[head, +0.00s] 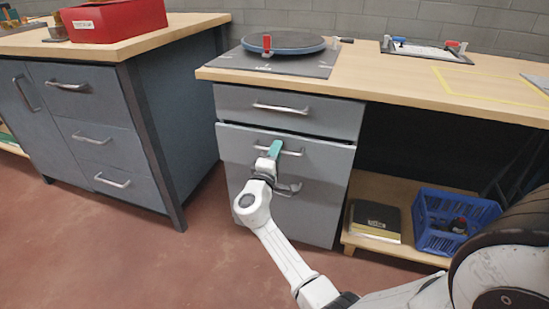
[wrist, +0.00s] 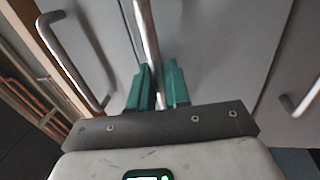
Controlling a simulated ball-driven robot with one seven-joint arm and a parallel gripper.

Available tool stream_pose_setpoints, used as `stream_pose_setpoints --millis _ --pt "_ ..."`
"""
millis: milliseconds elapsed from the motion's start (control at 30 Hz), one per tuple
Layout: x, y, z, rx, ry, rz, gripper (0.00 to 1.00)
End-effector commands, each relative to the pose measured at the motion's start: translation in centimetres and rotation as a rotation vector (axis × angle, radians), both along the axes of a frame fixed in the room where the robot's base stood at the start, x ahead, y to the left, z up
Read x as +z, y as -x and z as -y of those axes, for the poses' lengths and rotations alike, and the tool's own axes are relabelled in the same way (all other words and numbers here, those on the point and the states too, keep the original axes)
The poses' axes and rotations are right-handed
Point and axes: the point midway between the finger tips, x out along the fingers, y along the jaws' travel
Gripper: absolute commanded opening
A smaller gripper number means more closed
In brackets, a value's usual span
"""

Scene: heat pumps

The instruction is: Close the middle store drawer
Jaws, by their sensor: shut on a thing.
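The grey drawer unit under the right bench has a top drawer (head: 250,103), a middle drawer (head: 235,145) and a lower front, each with a metal bar handle. The middle drawer stands slightly proud, with a dark line along its top edge. My gripper (head: 273,150) is at the middle handle (head: 293,152). In the wrist view, the green fingers (wrist: 158,88) are shut on this handle bar (wrist: 147,35), which runs between them. The top handle (wrist: 75,62) lies to the left and the lower handle (wrist: 303,97) to the right, both clear of the fingers.
Another grey drawer cabinet (head: 100,160) stands at left, with a red box (head: 115,18) on its top. A low shelf (head: 375,242) at right holds a blue crate (head: 455,208) and a dark box (head: 375,219). Red floor is open between the cabinets.

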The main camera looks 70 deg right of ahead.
Motion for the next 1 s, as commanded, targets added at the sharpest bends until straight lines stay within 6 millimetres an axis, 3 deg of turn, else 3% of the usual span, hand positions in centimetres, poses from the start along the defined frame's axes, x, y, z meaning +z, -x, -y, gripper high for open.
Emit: stream_pose_setpoints --millis 167,467,500,600,867,1000 --pt "-0.4 -0.2 2.2 0.001 0.0 0.001 0.0" --pt "-0.1 -0.3 2.5 0.005 -0.003 -0.001 0.0" --pt "-0.1 -0.3 2.5 0.005 -0.004 0.0 0.2" --pt "-0.1 -0.2 2.5 0.004 -0.003 0.0 0.3" --pt "-0.1 -0.1 2.5 0.001 -0.003 0.001 0.3" --pt "-0.3 -0.1 1.5 0.002 -0.004 -0.001 0.3"
